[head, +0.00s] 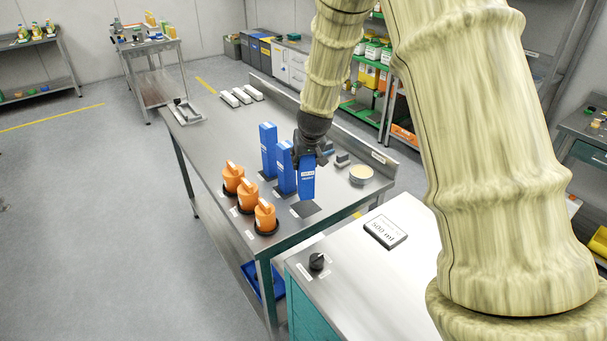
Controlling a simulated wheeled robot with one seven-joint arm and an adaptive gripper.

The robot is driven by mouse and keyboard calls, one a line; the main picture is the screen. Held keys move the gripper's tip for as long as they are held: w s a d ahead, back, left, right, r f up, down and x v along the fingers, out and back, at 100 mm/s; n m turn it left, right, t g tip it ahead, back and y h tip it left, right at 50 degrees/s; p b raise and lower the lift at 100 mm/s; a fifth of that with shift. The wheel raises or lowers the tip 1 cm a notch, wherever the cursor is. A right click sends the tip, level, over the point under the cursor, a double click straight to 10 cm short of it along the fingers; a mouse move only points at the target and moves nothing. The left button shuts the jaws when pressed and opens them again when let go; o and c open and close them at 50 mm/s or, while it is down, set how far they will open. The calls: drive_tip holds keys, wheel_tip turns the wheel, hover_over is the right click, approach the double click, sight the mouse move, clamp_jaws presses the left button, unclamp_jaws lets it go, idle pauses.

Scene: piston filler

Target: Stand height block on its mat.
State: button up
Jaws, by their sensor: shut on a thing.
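A blue height block (307,183) with a white label is held upright in my gripper (309,160), which is shut on its upper part. Its lower end is just above or on a dark square mat (305,209) on the steel table; I cannot tell whether it touches. Two similar blue blocks, the nearer one (286,170) and the farther one (267,150), stand upright to the left in a row. The gripper's fingers are dark and partly hidden by the wrist.
Several orange parts with handles (265,217) stand on black bases along the table's left side. A round tin (361,174) and small grey blocks lie to the right. A cabinet with a black knob (316,261) and a 500 ml sign (385,231) is in front.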

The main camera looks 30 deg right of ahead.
sight(308, 160)
drive_tip(key=shift+w+d+f, duration=0.15)
drive_tip(key=shift+w+f, duration=0.05)
drive_tip(key=shift+f, duration=0.5)
drive_tip(key=shift+s+f, duration=0.25)
drive_tip(key=shift+f, duration=0.15)
drive_tip(key=shift+w+f+p, duration=0.2)
drive_tip(key=shift+f+p, duration=0.35)
drive_tip(key=shift+f, duration=1)
drive_tip(key=shift+s+r, duration=0.15)
drive_tip(key=o, duration=1.2)
drive_tip(key=shift+f, duration=0.25)
drive_tip(key=shift+r, duration=0.25)
drive_tip(key=shift+b+v, duration=1.25)
drive_tip(key=shift+v, duration=4.7)
